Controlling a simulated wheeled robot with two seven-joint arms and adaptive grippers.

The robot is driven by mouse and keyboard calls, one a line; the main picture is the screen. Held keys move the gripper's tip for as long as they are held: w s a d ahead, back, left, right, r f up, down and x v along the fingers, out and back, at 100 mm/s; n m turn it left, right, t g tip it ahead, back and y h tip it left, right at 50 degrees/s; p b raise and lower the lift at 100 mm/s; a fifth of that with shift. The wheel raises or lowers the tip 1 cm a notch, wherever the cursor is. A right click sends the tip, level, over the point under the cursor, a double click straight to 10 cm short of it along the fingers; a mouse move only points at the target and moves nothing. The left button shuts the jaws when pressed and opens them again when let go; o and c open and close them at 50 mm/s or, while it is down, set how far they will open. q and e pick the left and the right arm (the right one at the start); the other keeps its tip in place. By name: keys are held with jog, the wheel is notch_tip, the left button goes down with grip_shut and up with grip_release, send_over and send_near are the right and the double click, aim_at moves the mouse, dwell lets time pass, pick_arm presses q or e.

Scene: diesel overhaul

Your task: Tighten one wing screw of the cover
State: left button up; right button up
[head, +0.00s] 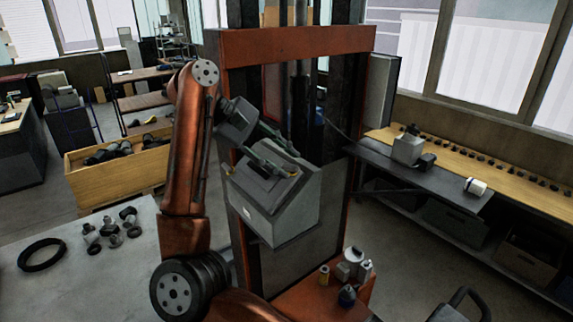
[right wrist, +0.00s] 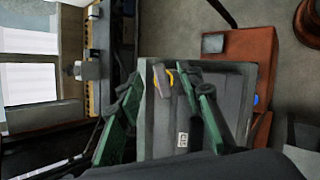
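The cover is the sloped grey lid (head: 262,180) of a grey box (head: 292,215) on the front of the orange-framed machine. A small yellow-ringed wing screw (head: 293,174) shows at the lid's right edge. In the right wrist view a wing screw with a yellow ring (right wrist: 169,78) stands between the green fingers, beyond them. My right gripper (head: 277,148) is just above the lid's upper part; in its wrist view (right wrist: 170,90) the fingers are wide apart and nothing is held. Whether they touch the cover I cannot tell. My left gripper is not in view.
An orange shelf (head: 300,298) with small bottles and cans is below the box. A grey table (head: 65,285) with a black ring and metal parts is at left, a wooden crate (head: 115,180) behind it. A long workbench (head: 500,170) runs along the right.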

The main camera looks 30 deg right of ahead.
jog(key=shift+s+a+r, duration=0.15)
jog(key=shift+a+r, duration=0.6)
jog(key=shift+r, duration=0.15)
jog(key=shift+d, duration=0.1)
